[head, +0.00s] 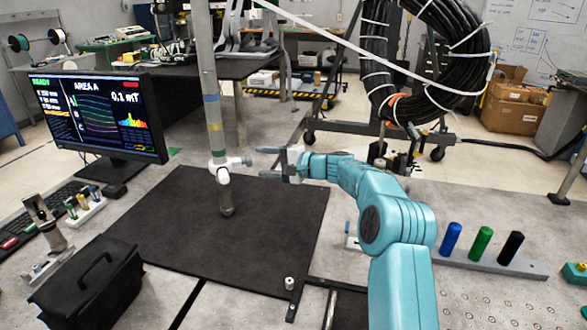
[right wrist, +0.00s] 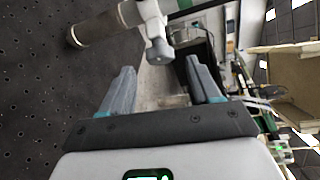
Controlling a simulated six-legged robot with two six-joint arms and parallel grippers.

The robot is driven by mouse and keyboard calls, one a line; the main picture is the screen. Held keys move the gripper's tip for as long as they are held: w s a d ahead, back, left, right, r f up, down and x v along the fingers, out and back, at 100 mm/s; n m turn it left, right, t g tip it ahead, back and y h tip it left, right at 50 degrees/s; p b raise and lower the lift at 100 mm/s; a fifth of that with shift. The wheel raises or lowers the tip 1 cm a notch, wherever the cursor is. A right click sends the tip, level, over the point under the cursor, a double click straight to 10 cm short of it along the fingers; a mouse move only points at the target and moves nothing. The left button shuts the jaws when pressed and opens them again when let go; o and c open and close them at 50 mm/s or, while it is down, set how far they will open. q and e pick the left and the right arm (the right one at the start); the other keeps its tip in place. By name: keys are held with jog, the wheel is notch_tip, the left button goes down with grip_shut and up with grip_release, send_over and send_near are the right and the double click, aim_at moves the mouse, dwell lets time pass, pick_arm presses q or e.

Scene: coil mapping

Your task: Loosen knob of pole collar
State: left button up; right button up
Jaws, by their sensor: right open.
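A grey pole (head: 207,90) with coloured bands stands upright over the dark mat. A white collar (head: 220,168) sits around it near its lower end, and its knob (head: 247,160) sticks out to the right. My right gripper (head: 259,161) is open, with its fingers pointing left at the knob. In the right wrist view, the knob (right wrist: 158,50) lies between the two fingertips (right wrist: 160,64) and slightly beyond them, with gaps on both sides. The collar (right wrist: 135,12) and the pole's dark lower end (right wrist: 90,28) show above. My left gripper is not in view.
A monitor (head: 100,115) stands at the left, and a black case (head: 90,285) at the front left. The dark mat (head: 270,215) is mostly clear. A rack (head: 490,262) with blue, green and black cylinders stands at the right. A cable coil (head: 378,60) hangs behind.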

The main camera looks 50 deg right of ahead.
jog(key=b+v, duration=0.1)
jog(key=v, duration=0.9)
jog(key=shift+s, duration=0.25)
jog(key=shift+d, duration=0.15)
